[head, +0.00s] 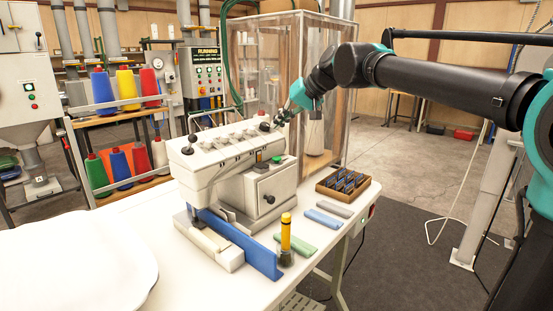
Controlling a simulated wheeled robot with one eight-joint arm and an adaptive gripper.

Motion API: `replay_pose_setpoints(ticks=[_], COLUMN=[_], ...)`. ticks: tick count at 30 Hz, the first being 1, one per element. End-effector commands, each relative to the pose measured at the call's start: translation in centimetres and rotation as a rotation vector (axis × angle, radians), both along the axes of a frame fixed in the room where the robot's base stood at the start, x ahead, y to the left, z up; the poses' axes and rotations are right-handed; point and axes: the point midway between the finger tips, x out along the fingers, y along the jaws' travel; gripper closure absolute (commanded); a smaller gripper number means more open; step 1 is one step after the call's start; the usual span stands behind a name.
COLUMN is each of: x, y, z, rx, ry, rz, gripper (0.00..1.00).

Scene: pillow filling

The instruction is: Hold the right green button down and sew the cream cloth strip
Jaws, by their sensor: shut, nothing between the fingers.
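The white sewing machine (235,172) stands on the white table. A green button (277,159) shows on its right side, beside a dark, orange-marked piece; I cannot tell whether it is pressed. A cream strip (213,240) lies flat at the machine's front foot, along a blue upright plate (245,248); its inner end is hidden under the head. My gripper (278,121) is shut and empty at the far right end of the machine's top, by a black knob. It is above and behind the green button, apart from it. Its fingertips are small here; contact with the machine is unclear.
A yellow-topped post (286,235) stands front right of the machine. Green (297,245), blue (322,218) and grey (335,209) strips lie nearby. A brown divided box (343,184) sits at the table's right edge. A white pillow (75,262) fills the front left. A clear-walled cabinet stands behind.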

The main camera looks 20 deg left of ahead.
Motion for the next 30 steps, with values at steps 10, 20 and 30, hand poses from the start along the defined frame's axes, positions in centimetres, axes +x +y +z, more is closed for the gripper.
replay_pose_setpoints(ticks=[10, 20, 30], x=[0.0, 0.0, 0.0], y=[0.0, 0.0, 0.0], z=[-4.6, -7.4, -7.8], rx=[0.0, 0.0, 0.0], ry=[0.0, 0.0, 0.0], rz=[0.0, 0.0, 0.0], gripper=[1.0, 1.0, 1.0])
